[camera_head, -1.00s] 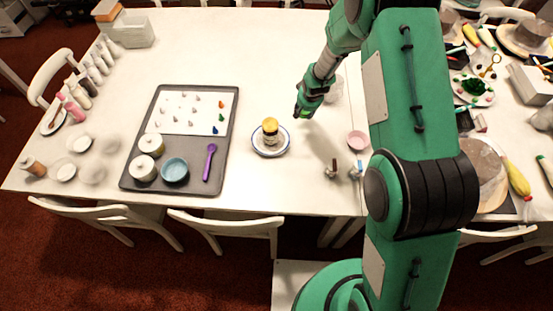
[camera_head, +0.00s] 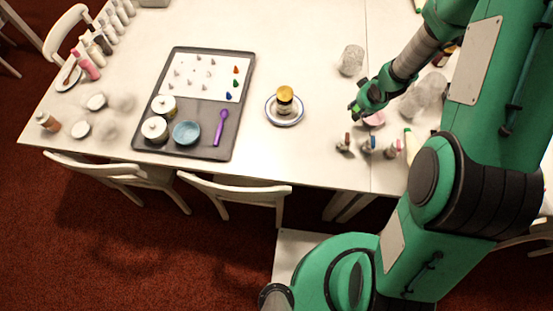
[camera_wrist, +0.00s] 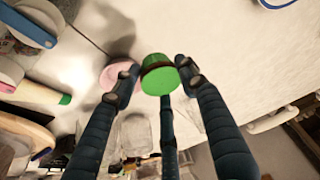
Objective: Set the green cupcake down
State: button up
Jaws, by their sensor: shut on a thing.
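The green cupcake (camera_wrist: 158,74) shows in the wrist view between the dark fingers of my gripper (camera_wrist: 157,71), which is shut on it. Its bright green top is toward the camera, with a brown band below it. In the head view my gripper (camera_head: 362,104) is over the table's right part, with a small bit of green at its tip. The height above the table is hard to tell.
A blue-rimmed plate (camera_head: 271,113) bears a yellow-topped cupcake (camera_head: 285,94). A grey tray (camera_head: 212,149) with jars, a blue bowl and a purple spoon is at left. Small bottles (camera_head: 367,146) and a clear glass (camera_head: 351,60) stand near my gripper. Bare table lies between plate and glass.

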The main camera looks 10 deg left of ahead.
jog(key=s+a+r+n+g+y+p, duration=0.1)
jog(key=s+a+n+y+p, duration=0.1)
jog(key=s+a+n, duration=0.5)
jog(key=s+a+n+g+y+p, duration=0.2)
jog(key=s+a+n+p, duration=0.3)
jog(key=s+a, duration=0.9)
jog(key=a+n, duration=0.2)
jog(key=a, duration=0.6)
jog(key=shift+r+g, duration=0.3)
jog(key=shift+r, duration=0.1)
jog(key=shift+w+f+b, duration=0.1)
jog(key=shift+f+b, duration=1.1)
jog(key=shift+f, duration=1.95)
jog(key=shift+f, duration=0.1)
jog(key=shift+f+b, duration=0.65)
jog(key=shift+f, duration=1.1)
jog(key=shift+f, duration=0.2)
